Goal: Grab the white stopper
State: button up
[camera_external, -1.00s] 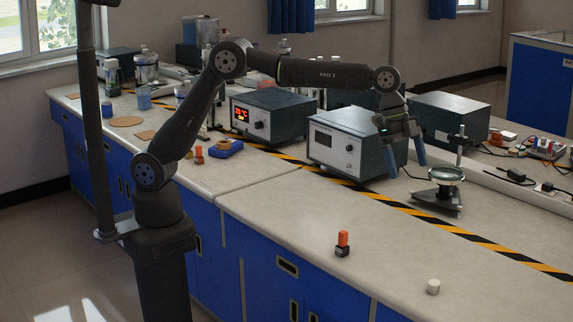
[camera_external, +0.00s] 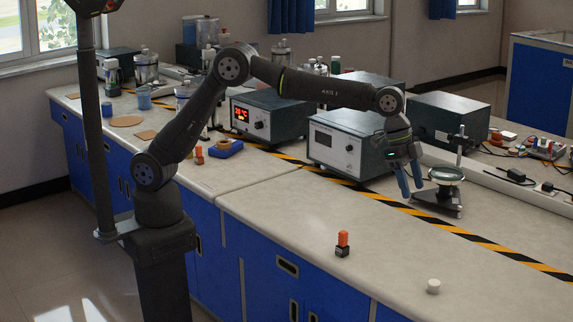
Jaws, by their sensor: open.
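The white stopper (camera_external: 433,286) is a small white cylinder standing on the light benchtop near its front edge, at the lower right. My gripper (camera_external: 411,193) is open and empty, its two blue fingers pointing down above the bench. It is well behind the stopper and higher in the picture, in front of the grey instrument boxes and just left of the magnifier stand. Nothing hides the stopper.
An orange-capped dark bottle (camera_external: 343,243) stands left of the stopper. A magnifier on a stand (camera_external: 445,178) is close right of my gripper. A grey instrument box (camera_external: 345,148) stands behind it. The benchtop between gripper and stopper is clear, crossed by yellow-black tape (camera_external: 480,237).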

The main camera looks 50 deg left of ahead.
jog(key=s+d+f+n+t, duration=0.1)
jog(key=d+f+n, duration=0.1)
jog(key=f, duration=0.3)
jog(key=s+d+f+n, duration=0.1)
jog(key=s+d+f, duration=0.1)
jog(key=d+f, duration=0.15)
send_over(433, 282)
jog(key=s+a, duration=0.2)
jog(key=shift+n, duration=0.3)
notch_tip(433, 282, down, 10)
jog(key=shift+w+a+f, duration=0.1)
jog(key=shift+w+f, duration=0.05)
jog(key=shift+f, duration=0.05)
jog(key=shift+w+x, duration=0.15)
jog(key=shift+x, duration=1.4)
jog(key=shift+w+x, duration=0.2)
jog(key=shift+x, duration=1.35)
jog(key=shift+a, duration=0.15)
jog(key=c, duration=1)
